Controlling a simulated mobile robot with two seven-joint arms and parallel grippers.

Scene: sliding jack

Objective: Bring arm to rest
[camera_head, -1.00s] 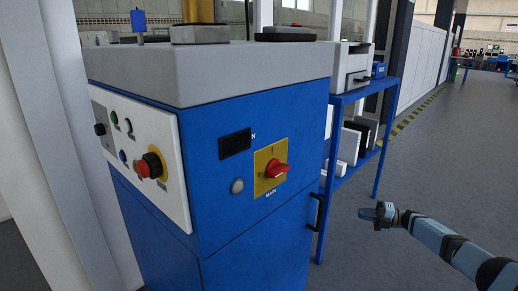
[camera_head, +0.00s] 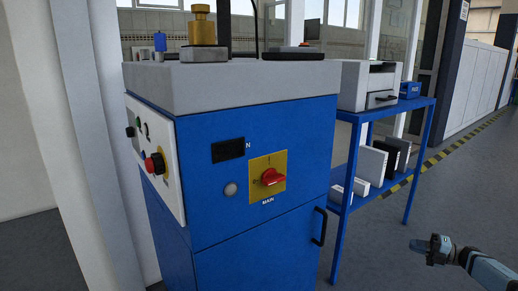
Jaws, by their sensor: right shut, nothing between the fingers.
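My right gripper (camera_head: 420,246) is at the lower right of the head view, at the end of my right arm. It is shut and empty, over the grey floor. It is apart from the blue machine cabinet (camera_head: 260,220) and the blue shelf, to the right of both. The cabinet carries a red rotary switch (camera_head: 269,178) on a yellow plate marked MAIN. My left gripper does not show.
A white side panel (camera_head: 155,160) has a red button (camera_head: 153,164) on it. A blue shelf (camera_head: 384,113) with a grey device and binders (camera_head: 372,162) stands right of the cabinet. The floor (camera_head: 480,190) at right is open. A white column (camera_head: 75,120) stands at left.

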